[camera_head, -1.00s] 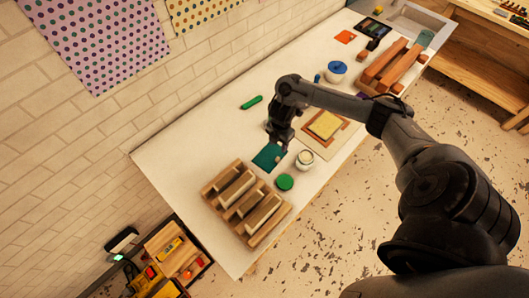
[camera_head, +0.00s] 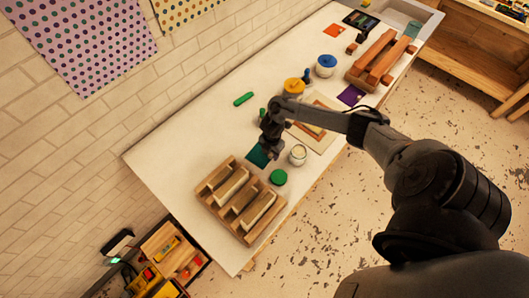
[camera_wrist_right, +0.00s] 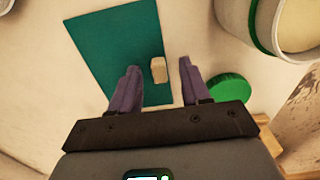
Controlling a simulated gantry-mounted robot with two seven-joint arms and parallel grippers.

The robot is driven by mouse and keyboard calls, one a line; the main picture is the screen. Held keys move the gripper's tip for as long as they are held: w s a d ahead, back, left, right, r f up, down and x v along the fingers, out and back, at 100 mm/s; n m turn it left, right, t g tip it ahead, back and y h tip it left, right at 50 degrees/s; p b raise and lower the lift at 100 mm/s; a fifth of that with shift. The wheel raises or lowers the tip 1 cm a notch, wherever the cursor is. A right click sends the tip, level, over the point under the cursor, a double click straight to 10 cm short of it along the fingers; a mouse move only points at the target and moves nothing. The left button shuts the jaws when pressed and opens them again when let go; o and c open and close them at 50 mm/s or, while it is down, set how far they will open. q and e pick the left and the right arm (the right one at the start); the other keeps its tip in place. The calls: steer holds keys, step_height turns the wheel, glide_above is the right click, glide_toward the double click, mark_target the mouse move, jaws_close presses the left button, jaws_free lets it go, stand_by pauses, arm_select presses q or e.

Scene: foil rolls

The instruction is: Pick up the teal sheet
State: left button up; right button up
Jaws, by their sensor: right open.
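The teal sheet (camera_head: 256,156) lies flat on the pale table, just behind the wooden slotted rack. In the right wrist view the sheet (camera_wrist_right: 105,45) shows large, with a small beige block (camera_wrist_right: 158,70) on or above it. My right gripper (camera_head: 268,150) is over the sheet's right part and hides some of it. In the wrist view the fingers of this gripper (camera_wrist_right: 159,65) are apart, one on each side of the beige block, the left finger over the sheet and the right one past its edge. Finger height above the sheet is unclear. My left gripper is not in view.
A white jar (camera_head: 298,154) and a green lid (camera_head: 278,177) sit close to the right of the sheet. The wooden rack (camera_head: 240,200) is in front. A green cylinder (camera_head: 243,99) lies behind, with bare table around it. Blue-topped and orange-topped jars stand farther off.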

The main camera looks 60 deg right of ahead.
jaws_close()
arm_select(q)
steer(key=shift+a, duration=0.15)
